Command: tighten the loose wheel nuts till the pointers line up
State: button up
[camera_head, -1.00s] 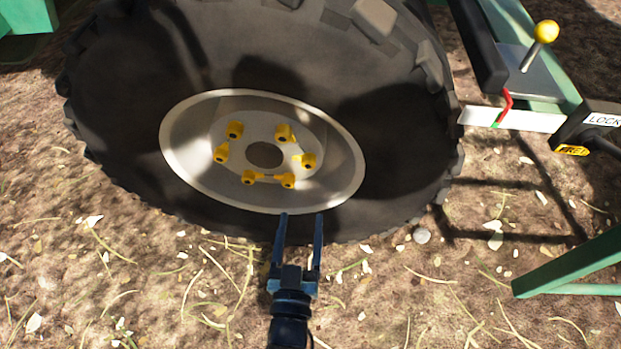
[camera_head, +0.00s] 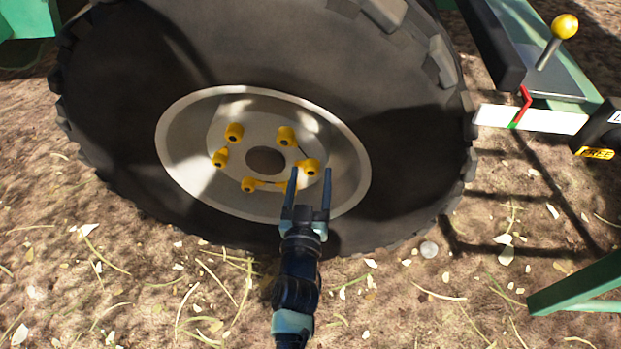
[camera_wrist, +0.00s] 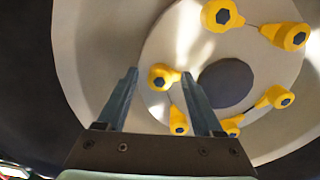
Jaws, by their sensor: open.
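The wheel's pale rim (camera_head: 178,130) holds a ring of several yellow nut pointers around a dark hub hole (camera_head: 266,160). My gripper (camera_head: 310,172) is open and empty in front of the lower right of the rim. In the wrist view the right-hand nut (camera_head: 310,168) shows between and beyond my fingertips (camera_wrist: 160,73) as a yellow pointer with a dark nut (camera_wrist: 160,80). Its tip points toward the hub, while its neighbour (camera_wrist: 178,121) points up toward it. The other pointers appear to face each other in pairs. My left finger partly hides the lower right nut in the head view.
The big black tyre (camera_head: 110,120) surrounds the rim. At right are a yellow-knobbed lever (camera_head: 564,28), a white bar with red and green marks (camera_head: 545,118) and a green frame piece (camera_head: 580,288). Straw-strewn ground (camera_head: 130,290) lies in front of the wheel.

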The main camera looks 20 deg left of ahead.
jog(key=shift+w, duration=0.1)
grip_shut()
dwell(0.3)
jog(key=shift+m, duration=0.3)
jog(key=m, duration=0.6)
jog(key=shift+a, duration=0.15)
jog(key=m, duration=0.6)
jog(key=shift+m, duration=0.3)
dwell(0.3)
grip_release()
jog(key=shift+r, duration=0.1)
